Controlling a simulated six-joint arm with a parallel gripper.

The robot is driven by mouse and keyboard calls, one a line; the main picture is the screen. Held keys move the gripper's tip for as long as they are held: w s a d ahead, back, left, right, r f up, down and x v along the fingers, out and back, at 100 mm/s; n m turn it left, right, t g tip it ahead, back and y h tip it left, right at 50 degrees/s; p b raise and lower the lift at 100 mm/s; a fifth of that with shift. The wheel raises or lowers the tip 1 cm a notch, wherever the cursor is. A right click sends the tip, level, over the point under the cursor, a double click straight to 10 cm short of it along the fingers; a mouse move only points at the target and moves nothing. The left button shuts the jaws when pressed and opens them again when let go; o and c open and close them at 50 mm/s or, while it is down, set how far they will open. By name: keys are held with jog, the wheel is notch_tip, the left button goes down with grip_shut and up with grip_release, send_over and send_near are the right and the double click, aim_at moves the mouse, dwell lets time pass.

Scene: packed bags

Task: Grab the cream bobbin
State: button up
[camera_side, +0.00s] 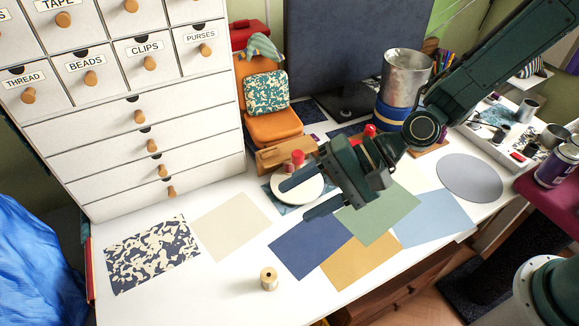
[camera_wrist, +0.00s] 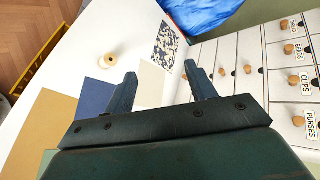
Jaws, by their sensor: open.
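The cream bobbin (camera_side: 269,279) stands upright on the white table near its front edge, with bare table around it. It also shows in the wrist view (camera_wrist: 107,61), up and to the left of my fingers. My gripper (camera_side: 300,197) is open and empty, above the table over the blue sheet and white plate area. The bobbin lies in front of it and apart from it. In the wrist view the two dark fingers (camera_wrist: 158,82) point toward the patterned sheet and the drawers, with nothing between them.
A white drawer cabinet (camera_side: 140,115) stands at the back left. Flat sheets lie on the table: patterned (camera_side: 152,254), cream (camera_side: 231,226), blue (camera_side: 309,249) and others. A red bobbin (camera_side: 298,158) and a metal can (camera_side: 405,80) stand behind my gripper. The table around the cream bobbin is clear.

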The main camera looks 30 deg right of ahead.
aim_at(264, 279)
jog(key=a+f+m+t, duration=0.1)
jog(key=f+m, duration=0.4)
jog(key=f, duration=0.1)
jog(key=s+a+f+m+t, duration=0.1)
jog(key=a+f+m, duration=0.1)
jog(key=f+m, duration=0.3)
jog(key=s+a+f+m+t+y, duration=0.1)
jog(key=a+f+m, duration=0.1)
jog(key=f+m, duration=0.3)
jog(key=shift+a+f, duration=0.15)
jog(key=shift+f, duration=0.7)
jog(key=shift+a+f, duration=0.1)
jog(key=shift+f, duration=0.7)
jog(key=shift+s+d+f+m, duration=0.15)
jog(key=shift+f+m, duration=0.45)
jog(key=shift+m, duration=0.1)
jog(key=shift+a, duration=0.2)
jog(key=shift+x, duration=2.35)
jog(key=shift+c, duration=0.3)
jog(key=c, duration=1)
